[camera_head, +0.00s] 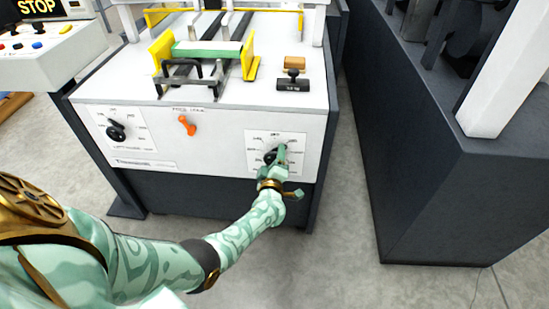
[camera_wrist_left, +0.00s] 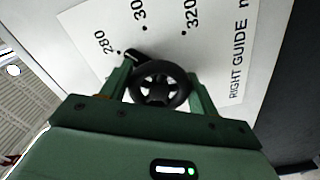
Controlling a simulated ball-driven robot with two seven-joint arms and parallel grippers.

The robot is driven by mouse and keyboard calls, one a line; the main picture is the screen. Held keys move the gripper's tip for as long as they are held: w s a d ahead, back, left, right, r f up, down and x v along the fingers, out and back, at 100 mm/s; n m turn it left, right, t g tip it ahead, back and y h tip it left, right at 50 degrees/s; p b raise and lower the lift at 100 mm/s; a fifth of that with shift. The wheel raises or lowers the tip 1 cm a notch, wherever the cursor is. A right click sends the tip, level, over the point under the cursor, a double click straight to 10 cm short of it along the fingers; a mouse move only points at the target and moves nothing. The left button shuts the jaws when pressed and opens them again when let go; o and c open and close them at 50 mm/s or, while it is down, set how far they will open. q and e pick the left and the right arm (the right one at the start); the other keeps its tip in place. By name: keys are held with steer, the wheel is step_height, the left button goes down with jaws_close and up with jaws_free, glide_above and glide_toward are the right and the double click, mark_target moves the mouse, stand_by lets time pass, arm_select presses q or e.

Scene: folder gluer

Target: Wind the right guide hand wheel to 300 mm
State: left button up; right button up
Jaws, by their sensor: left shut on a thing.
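The right guide hand wheel (camera_wrist_left: 160,88) is a black spoked wheel on a white dial plate (camera_wrist_left: 90,25) lettered "RIGHT GUIDE". In the left wrist view its dark pointer points close to the dot by 280; the 300 and 320 marks lie further right. My left gripper (camera_wrist_left: 160,85) is shut on the wheel, with one finger on each side of it. In the head view my left gripper (camera_head: 279,160) is at the right dial on the machine's front and hides part of the wheel (camera_head: 269,157). My right gripper is not in view.
A left dial with a black hand wheel (camera_head: 116,131) and an orange lever (camera_head: 187,125) are on the same front panel. A stamp-like object (camera_head: 293,75) stands on top, near yellow guides (camera_head: 249,60). A dark cabinet (camera_head: 440,160) stands right, across a floor gap.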

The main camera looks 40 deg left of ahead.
arm_select(q)
steer(key=m, duration=0.5)
steer(key=shift+s+f, duration=0.1)
steer(key=shift+f, duration=0.1)
steer(key=shift+m+p, duration=0.3)
steer(key=shift+m, duration=0.9)
steer(key=o, duration=1)
steer(key=shift+c, duration=0.2)
